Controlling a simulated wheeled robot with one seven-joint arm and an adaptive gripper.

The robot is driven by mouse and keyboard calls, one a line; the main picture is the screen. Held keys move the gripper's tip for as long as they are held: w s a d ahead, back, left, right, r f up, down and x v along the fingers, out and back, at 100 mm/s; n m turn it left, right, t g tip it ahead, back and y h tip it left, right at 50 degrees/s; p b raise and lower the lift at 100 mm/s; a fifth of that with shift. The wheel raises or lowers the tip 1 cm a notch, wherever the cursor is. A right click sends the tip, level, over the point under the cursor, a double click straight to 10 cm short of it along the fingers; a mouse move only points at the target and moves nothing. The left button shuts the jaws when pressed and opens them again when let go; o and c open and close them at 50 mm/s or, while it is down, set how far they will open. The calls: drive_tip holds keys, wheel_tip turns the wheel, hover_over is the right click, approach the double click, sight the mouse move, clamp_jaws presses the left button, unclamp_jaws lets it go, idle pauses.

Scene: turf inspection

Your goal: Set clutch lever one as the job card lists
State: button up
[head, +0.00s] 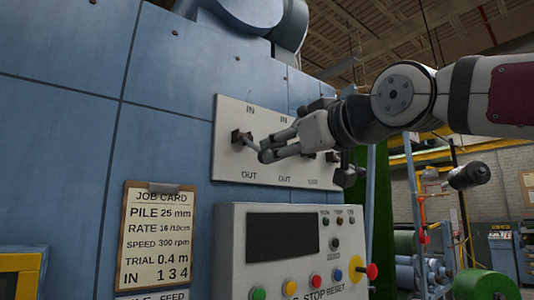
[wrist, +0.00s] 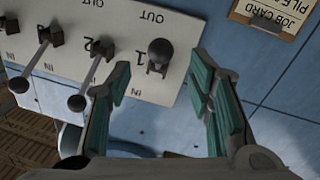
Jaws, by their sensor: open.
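Clutch lever one (head: 238,137) is at the left end of the pale lever plate (head: 228,112). In the wrist view, turned upside down, its dark round knob (wrist: 160,50) is by the numeral 1 and leans toward the OUT side. My gripper (head: 264,151) is in front of lever one. Its green-padded fingers (wrist: 158,76) are apart, with the knob showing between and beyond the tips; contact cannot be told. The job card (head: 155,240) reads pile 25 mm, rate 16/10cm, speed 300 rpm, trial 0.4 m, IN 1 3 4.
Lever two (wrist: 77,103) is close beside one finger in the wrist view, and another lever (wrist: 19,85) is farther left. Both lean toward IN. A control box (head: 230,268) with a dark display and colored buttons juts out below the plate. Blue panels surround it.

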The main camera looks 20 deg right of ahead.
sight(265, 153)
drive_tip(key=w, duration=0.2)
drive_tip(key=w+a, duration=0.1)
drive_tip(key=w, duration=0.4)
drive_tip(key=shift+w+a+p, duration=0.2)
drive_tip(key=shift+a+p, duration=0.15)
clamp_jaws()
